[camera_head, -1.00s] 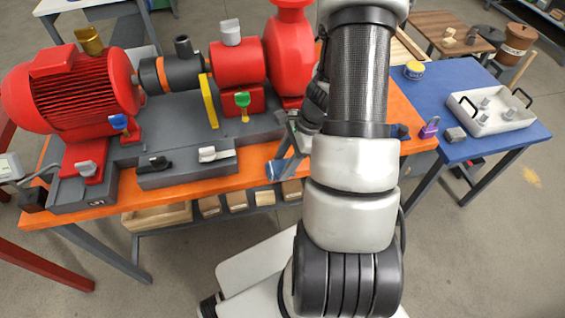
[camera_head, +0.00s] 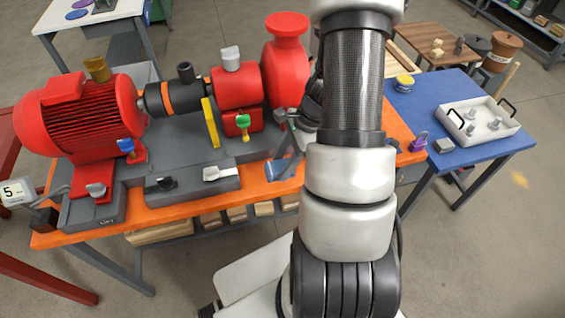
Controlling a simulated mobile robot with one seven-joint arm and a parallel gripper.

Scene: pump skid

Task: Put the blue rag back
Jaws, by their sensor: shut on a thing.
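The blue rag (camera_head: 285,169) shows as a small blue patch at the front edge of the orange bench (camera_head: 200,212), below the pump. My gripper (camera_head: 287,154) is just above it, pointing down, and is shut on the rag. My arm covers much of the gripper and part of the area behind it. I cannot tell whether the rag touches the bench top.
The red motor and pump (camera_head: 80,115) fill the left of the bench, with several coloured valve handles and levers. A blue table (camera_head: 440,100) at the right holds a white tray (camera_head: 480,135), a purple padlock (camera_head: 418,142) and a yellow-topped tin (camera_head: 404,83). Wooden bins (camera_head: 160,234) sit under the bench.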

